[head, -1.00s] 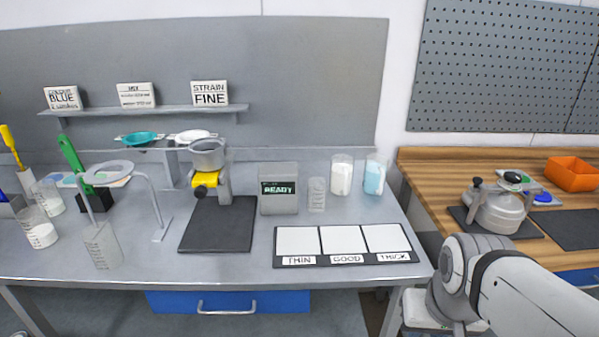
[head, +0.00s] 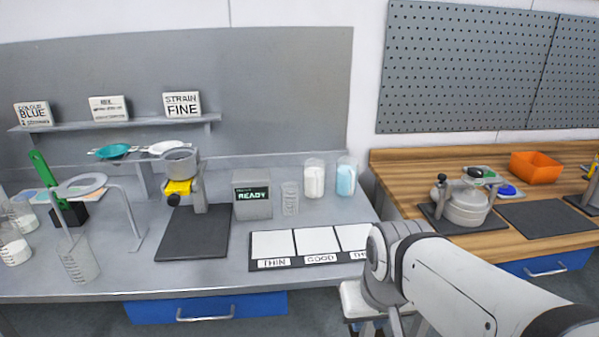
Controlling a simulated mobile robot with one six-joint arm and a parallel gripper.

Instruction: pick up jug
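A clear graduated jug-like vessel (head: 78,262) stands upright and looks empty, at the front left of the grey bench below a ring stand (head: 82,186). Two more clear vessels stand at the far left edge, one with white contents (head: 14,246) and one partly cut off (head: 22,215). I cannot tell for sure which of these is the jug. My arm crosses the lower right, well apart from them. My gripper is not in view.
A dark mat (head: 192,234), a READY box (head: 252,196) and a card tray (head: 310,262) occupy the grey bench (head: 120,286). A metal pot (head: 180,160) sits raised behind the mat. A lidded vessel (head: 467,203) stands on the wooden bench (head: 400,164) at right.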

